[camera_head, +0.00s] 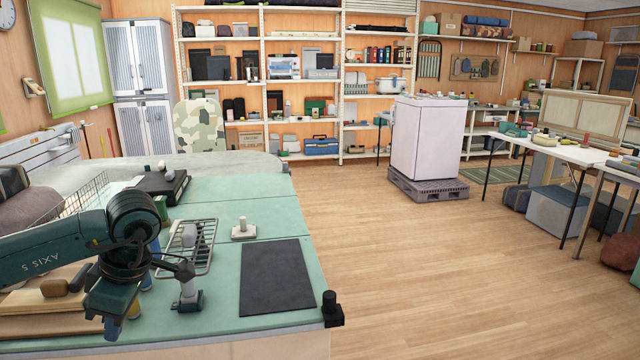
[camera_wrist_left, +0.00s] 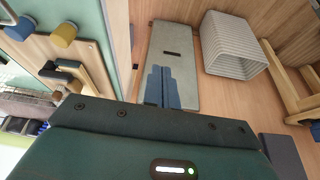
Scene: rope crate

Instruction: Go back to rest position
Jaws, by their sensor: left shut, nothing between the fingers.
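My left arm comes in from the left in the head view, over the green-topped workbench (camera_head: 215,270). Its dark gripper (camera_head: 111,328) points downward above the wooden board near the bench's front left. In the left wrist view, the two blue-grey fingers (camera_wrist_left: 163,72) lie together with nothing between them. Behind them there are wooden floor and a flat grey panel. My right arm and gripper are not in view.
On the bench are a wire rack (camera_head: 199,258), a dark mat (camera_head: 277,277), a small white-based piece (camera_head: 243,230) and a black case (camera_head: 162,186). A wooden board (camera_wrist_left: 70,68) lies left in the wrist view.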

